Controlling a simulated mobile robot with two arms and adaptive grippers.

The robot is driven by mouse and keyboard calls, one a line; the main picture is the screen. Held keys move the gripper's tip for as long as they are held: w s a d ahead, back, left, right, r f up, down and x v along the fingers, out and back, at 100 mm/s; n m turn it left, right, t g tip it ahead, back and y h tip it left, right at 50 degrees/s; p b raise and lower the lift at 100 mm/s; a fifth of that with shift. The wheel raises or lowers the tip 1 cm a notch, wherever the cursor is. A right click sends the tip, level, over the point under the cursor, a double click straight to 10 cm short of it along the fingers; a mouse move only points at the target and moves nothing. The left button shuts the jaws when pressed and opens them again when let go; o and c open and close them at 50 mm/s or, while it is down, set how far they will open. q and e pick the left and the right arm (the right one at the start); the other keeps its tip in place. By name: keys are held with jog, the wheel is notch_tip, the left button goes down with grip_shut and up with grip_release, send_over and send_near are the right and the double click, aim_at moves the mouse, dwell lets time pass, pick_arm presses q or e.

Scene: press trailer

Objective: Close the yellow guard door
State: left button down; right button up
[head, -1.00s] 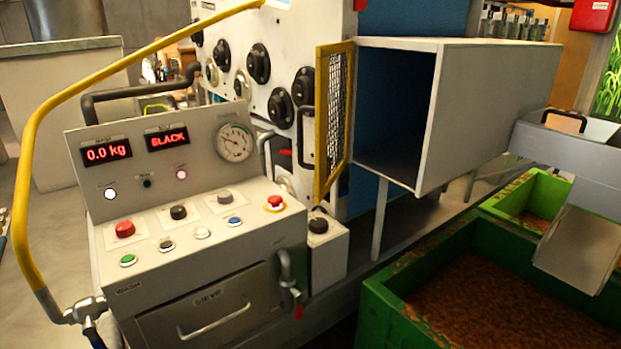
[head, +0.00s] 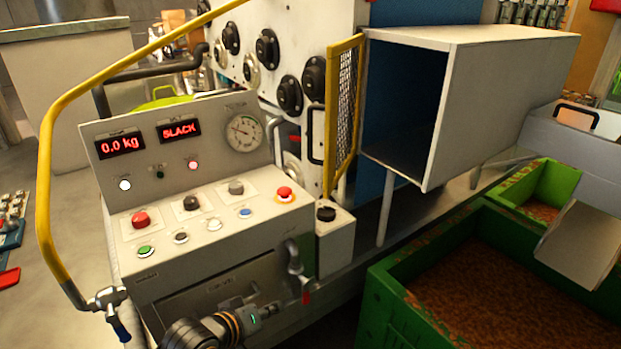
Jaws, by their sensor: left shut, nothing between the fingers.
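The yellow guard door (head: 331,115) is a yellow frame with dark wire mesh. It stands open at the left side of the grey box (head: 500,100), whose dark opening is uncovered. A dark handle (head: 316,134) shows at the door's left edge. My left gripper (head: 275,310) is low at the bottom of the head view, in front of the control panel, well below and to the left of the door. It is shut, empty and apart from the door. Its fingers are small and hard to make out. My right gripper is not in view.
The control panel (head: 215,225) with buttons and a yellow rail (head: 47,180) stands at left. A lever with a red tip (head: 305,297) juts from its right side. Green crates (head: 385,305) of brown material and a metal chute (head: 580,240) are at right.

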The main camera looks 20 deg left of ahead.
pick_arm(q)
jog(key=w+a+r+n+t+h, duration=0.1)
jog(key=w+a+r+n+t, duration=0.2)
jog(key=r, duration=0.4)
jog(key=w+r+n+t+h, duration=0.1)
jog(key=w+r+n, duration=0.1)
jog(key=w+r, duration=0.3)
jog(key=w+a+r+n+t+h, duration=0.1)
jog(key=w+a+r+n+t, duration=0.15)
jog(key=r, duration=0.55)
jog(key=w+d+p, duration=0.5)
jog(key=w+d, duration=0.2)
jog(key=w, duration=0.2)
jog(key=shift+d, duration=0.4)
jog(key=shift+w+n, duration=0.1)
jog(key=shift+n, duration=0.15)
